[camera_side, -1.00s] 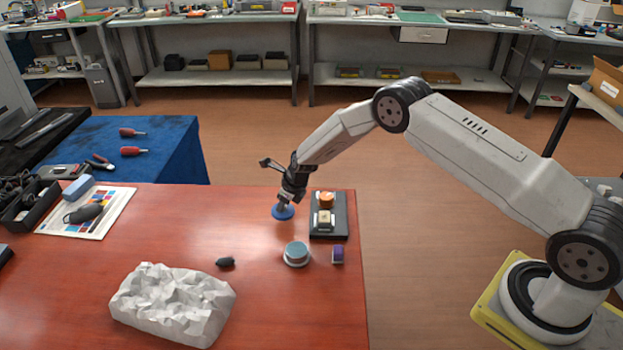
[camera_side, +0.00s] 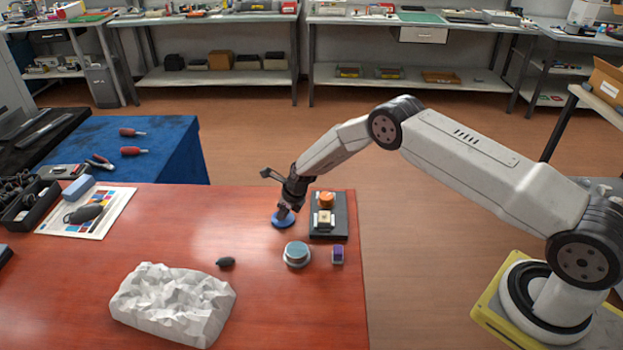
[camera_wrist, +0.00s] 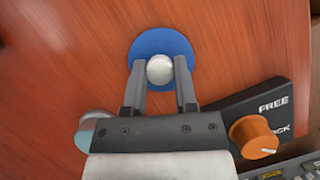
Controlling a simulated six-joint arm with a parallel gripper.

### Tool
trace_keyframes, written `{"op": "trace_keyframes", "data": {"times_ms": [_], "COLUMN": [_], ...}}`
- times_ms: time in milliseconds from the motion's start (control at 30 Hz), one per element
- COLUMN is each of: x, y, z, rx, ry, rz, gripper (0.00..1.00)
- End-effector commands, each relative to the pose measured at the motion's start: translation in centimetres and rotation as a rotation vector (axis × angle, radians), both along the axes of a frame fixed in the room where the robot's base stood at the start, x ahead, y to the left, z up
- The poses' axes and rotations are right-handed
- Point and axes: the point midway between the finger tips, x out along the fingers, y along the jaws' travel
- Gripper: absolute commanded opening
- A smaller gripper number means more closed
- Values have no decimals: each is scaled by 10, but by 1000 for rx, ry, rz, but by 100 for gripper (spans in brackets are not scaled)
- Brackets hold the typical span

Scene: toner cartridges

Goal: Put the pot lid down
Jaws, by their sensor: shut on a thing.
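The pot lid is a blue disc (camera_side: 283,220) with a round silver knob, at the far part of the red-brown table. It also shows in the wrist view (camera_wrist: 160,40). My gripper (camera_side: 286,210) is above the lid, with its fingers reaching down to the knob. In the wrist view my gripper (camera_wrist: 160,75) has one finger on each side of the knob and is shut on it. The lid looks level and at or very close to the table top; the exact gap cannot be told.
Right of the lid stands a black box with an orange dial (camera_side: 327,197). Nearer are a grey-blue round pot (camera_side: 297,252), a purple block (camera_side: 338,255) and a small dark object (camera_side: 225,262). Crumpled white paper (camera_side: 172,303) lies at the front. Table left of the lid is clear.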

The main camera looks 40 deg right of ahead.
Motion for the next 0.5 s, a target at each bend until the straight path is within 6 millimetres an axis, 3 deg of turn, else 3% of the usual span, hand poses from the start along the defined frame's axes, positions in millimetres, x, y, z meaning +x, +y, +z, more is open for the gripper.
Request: {"op": "trace_keyframes", "data": {"times_ms": [100,133,233,500], "x": [0,0,0,0], "y": [0,0,0,0], "z": [-3,-3,-3,-2], "rx": [0,0,0,0], "ry": [0,0,0,0], "rz": [0,0,0,0], "gripper": [0,42,71,71]}}
